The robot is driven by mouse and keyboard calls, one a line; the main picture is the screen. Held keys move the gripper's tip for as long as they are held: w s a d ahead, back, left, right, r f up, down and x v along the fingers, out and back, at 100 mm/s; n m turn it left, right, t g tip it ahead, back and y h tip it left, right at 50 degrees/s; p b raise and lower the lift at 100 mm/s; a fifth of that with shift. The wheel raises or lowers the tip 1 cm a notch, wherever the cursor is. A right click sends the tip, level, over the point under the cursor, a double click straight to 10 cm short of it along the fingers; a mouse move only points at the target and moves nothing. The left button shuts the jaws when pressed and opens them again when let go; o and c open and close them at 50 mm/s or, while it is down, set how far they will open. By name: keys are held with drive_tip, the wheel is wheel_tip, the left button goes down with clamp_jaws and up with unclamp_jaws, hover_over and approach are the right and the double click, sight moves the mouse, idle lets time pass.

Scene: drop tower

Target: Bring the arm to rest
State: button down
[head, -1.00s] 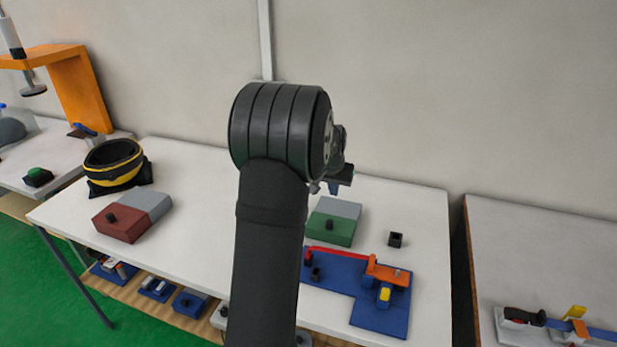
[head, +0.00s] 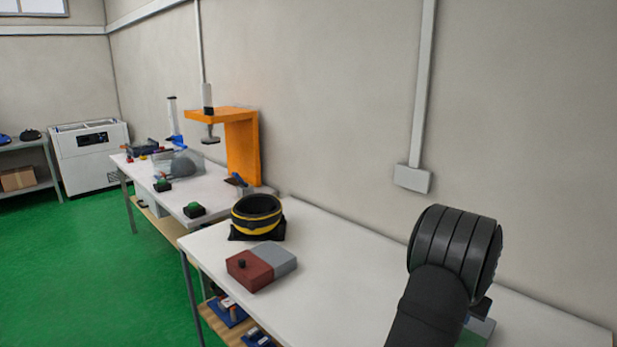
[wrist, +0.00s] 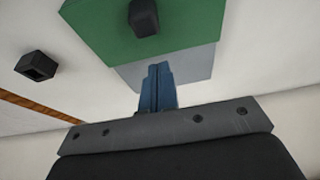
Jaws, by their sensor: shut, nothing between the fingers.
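My arm rises at the lower right of the head view, and its dark rounded joint hides most of the gripper there. In the wrist view my gripper (wrist: 158,72) shows as two blue fingers pressed together with nothing between them. Beyond the fingertips is a green and grey block (wrist: 105,28) with a black knob (wrist: 143,17) on its green part. I cannot tell the gap between the fingers and the block. A small part of this block also shows beside my arm in the head view (head: 478,328).
A small black hollow cube (wrist: 36,66) lies on the white table. In the head view, a red and grey block (head: 250,271) and a black and yellow round container (head: 257,215) stand on the table (head: 330,290). An orange frame (head: 243,150) stands on the table behind.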

drive_tip(key=shift+s+a, duration=0.7)
drive_tip(key=shift+a, duration=0.05)
drive_tip(key=shift+s+a+f, duration=0.15)
drive_tip(key=shift+s+a, duration=0.2)
drive_tip(key=c, duration=1)
unclamp_jaws()
drive_tip(key=o, duration=1)
drive_tip(key=s+a+r+n, duration=0.1)
drive_tip(key=a+r+n, duration=0.2)
drive_tip(key=r+n, duration=0.2)
wheel_tip(320, 180, up, 2)
drive_tip(key=shift+s+g+y, duration=0.3)
drive_tip(key=shift+g+y, duration=0.1)
drive_tip(key=s+a+r+n+g+y, duration=0.1)
drive_tip(key=s+a+r+n, duration=0.25)
drive_tip(key=r+n, duration=0.3)
drive_tip(key=s+a+r+n+g+y, duration=0.1)
drive_tip(key=s+a+r+n, duration=0.2)
drive_tip(key=a+r+n, duration=0.4)
wheel_tip(320, 180, down, 9)
drive_tip(key=d, duration=0.1)
drive_tip(key=shift+s+d, duration=0.15)
drive_tip(key=shift+d, duration=0.05)
drive_tip(key=shift+m, duration=0.25)
